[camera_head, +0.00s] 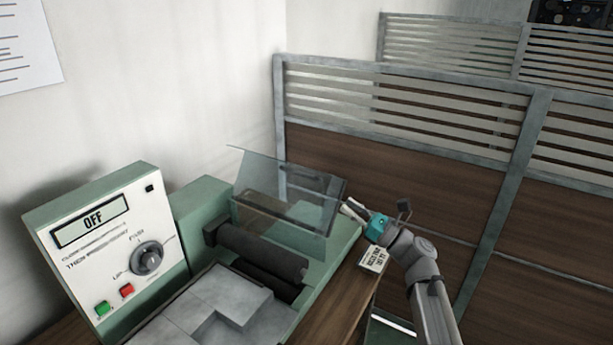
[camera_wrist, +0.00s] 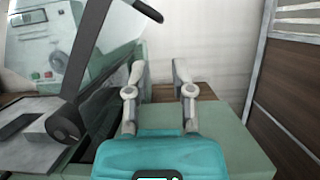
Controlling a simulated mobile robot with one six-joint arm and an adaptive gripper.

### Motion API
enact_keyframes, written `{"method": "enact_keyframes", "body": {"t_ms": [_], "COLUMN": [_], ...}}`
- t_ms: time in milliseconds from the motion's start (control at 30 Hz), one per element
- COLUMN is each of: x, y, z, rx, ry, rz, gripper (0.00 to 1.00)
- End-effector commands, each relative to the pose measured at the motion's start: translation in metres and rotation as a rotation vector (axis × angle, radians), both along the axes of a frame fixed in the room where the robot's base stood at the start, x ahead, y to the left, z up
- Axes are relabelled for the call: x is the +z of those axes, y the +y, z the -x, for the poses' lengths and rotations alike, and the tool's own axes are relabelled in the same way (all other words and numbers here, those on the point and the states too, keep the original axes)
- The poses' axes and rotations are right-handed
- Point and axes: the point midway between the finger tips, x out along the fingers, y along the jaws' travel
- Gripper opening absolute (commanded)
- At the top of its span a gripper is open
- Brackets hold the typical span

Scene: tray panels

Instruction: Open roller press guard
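The roller press guard (camera_head: 285,185) is a clear panel with dark edges. It stands tilted up above the dark rollers (camera_head: 262,250) of the green press. In the wrist view the clear guard (camera_wrist: 35,50) is at the upper left, with a dark side arm (camera_wrist: 93,50) running up from a round pivot. My gripper (camera_head: 350,209) is beside the guard's right end in the head view. In the wrist view my gripper (camera_wrist: 158,75) has its two fingers apart, with nothing between them. Whether a finger touches the guard cannot be told.
The control box (camera_head: 110,245) reads OFF and has a knob, a green button and a red button. Grey blocks (camera_head: 215,305) lie before the rollers. A small label (camera_head: 374,259) is at the bench's right edge. A wood and metal partition (camera_head: 400,170) stands behind my arm.

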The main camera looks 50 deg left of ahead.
Motion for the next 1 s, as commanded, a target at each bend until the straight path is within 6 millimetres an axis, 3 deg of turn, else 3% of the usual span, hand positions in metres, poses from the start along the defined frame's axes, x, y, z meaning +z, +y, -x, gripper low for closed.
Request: {"method": "enact_keyframes", "body": {"t_ms": [267,1000], "x": [0.010,0.049], "y": [0.018,0.108], "z": [0.005,0.036], "rx": [0.001,0.001], "ry": [-0.002,-0.001], "rz": [0.000,0.000], "gripper": [0.31,0.31]}}
